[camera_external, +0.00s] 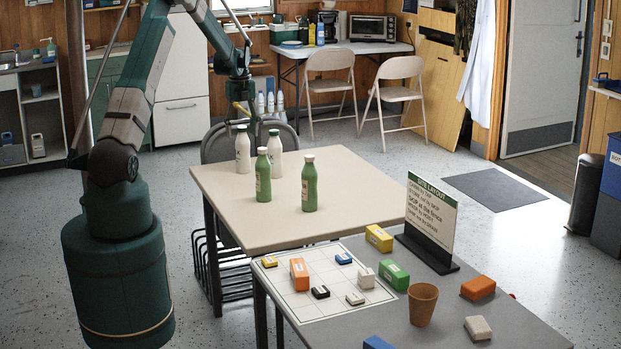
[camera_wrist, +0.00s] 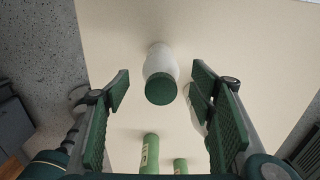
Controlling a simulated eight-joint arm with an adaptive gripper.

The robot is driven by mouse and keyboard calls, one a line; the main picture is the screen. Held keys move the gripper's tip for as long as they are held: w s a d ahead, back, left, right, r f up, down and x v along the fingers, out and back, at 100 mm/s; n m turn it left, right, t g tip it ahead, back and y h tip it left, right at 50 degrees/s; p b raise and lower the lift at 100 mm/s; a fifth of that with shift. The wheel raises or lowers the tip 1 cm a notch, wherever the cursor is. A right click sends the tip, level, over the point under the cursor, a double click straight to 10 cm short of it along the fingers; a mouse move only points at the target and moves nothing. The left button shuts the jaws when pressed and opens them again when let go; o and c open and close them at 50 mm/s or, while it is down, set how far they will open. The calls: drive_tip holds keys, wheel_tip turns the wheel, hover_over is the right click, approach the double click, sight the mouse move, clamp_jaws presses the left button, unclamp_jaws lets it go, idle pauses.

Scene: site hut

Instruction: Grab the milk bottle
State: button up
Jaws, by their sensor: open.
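My gripper (camera_external: 246,116) is above the left white bottle, pointing down. In the wrist view, my open gripper (camera_wrist: 162,84) has a white bottle (camera_wrist: 161,58) between its fingers, seen from above, with no clear contact. The other white bottle (camera_wrist: 194,108) is partly hidden behind the right finger.
Two green bottles (camera_external: 263,178) (camera_external: 309,185) stand nearer on the cream table (camera_external: 235,215). A grey table (camera_external: 475,290) in front holds several coloured blocks, a tan cup (camera_external: 423,305) and a sign (camera_external: 431,215). A chair (camera_external: 222,143) stands behind the cream table.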

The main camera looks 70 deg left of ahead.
sight(243, 142)
drive_tip(key=shift+d+f, duration=0.1)
drive_tip(key=shift+f, duration=2.45)
drive_tip(key=c, duration=1.2)
